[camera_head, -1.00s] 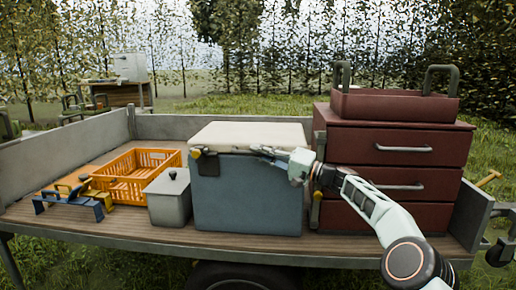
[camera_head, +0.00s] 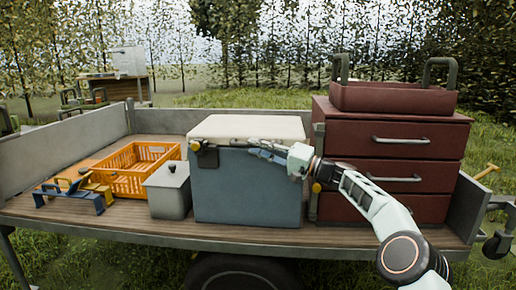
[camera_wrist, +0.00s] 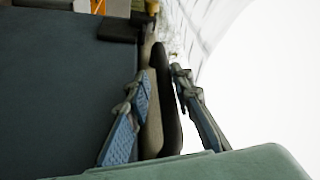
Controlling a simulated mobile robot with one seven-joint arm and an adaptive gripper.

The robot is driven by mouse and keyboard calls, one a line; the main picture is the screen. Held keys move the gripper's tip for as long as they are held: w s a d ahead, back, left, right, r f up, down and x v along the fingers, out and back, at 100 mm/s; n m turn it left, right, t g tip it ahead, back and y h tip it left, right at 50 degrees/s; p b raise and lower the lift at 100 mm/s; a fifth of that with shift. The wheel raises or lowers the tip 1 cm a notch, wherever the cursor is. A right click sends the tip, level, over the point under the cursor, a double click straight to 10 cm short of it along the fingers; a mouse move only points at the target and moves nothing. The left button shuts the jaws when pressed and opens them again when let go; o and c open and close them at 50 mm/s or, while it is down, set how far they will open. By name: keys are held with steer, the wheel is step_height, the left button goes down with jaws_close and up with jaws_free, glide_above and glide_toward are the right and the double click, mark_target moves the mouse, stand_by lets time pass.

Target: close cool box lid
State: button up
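The cool box (camera_head: 247,190) stands on the trailer bed with a blue-grey body. Its cream lid (camera_head: 250,126) lies flat across the top, with no clear gap at the front. A dark latch (camera_head: 207,157) sits at the upper left of the front. My gripper (camera_head: 262,148) is at the upper front edge, right of the latch. In the wrist view, my gripper's (camera_wrist: 165,105) fingers are parted on either side of a dark and beige strip (camera_wrist: 164,100). The left finger is close to the strip; I cannot tell if it touches. The box front (camera_wrist: 60,90) fills the left there.
Red drawers (camera_head: 390,150) with a red tray (camera_head: 395,97) on top stand close right of the cool box. A grey lidded container (camera_head: 168,198) and an orange crate (camera_head: 118,185) are to its left. The grey trailer side (camera_head: 215,127) runs behind.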

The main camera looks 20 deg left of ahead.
steer(key=d+f, duration=0.2)
steer(key=d, duration=1)
steer(key=shift+s, duration=0.3)
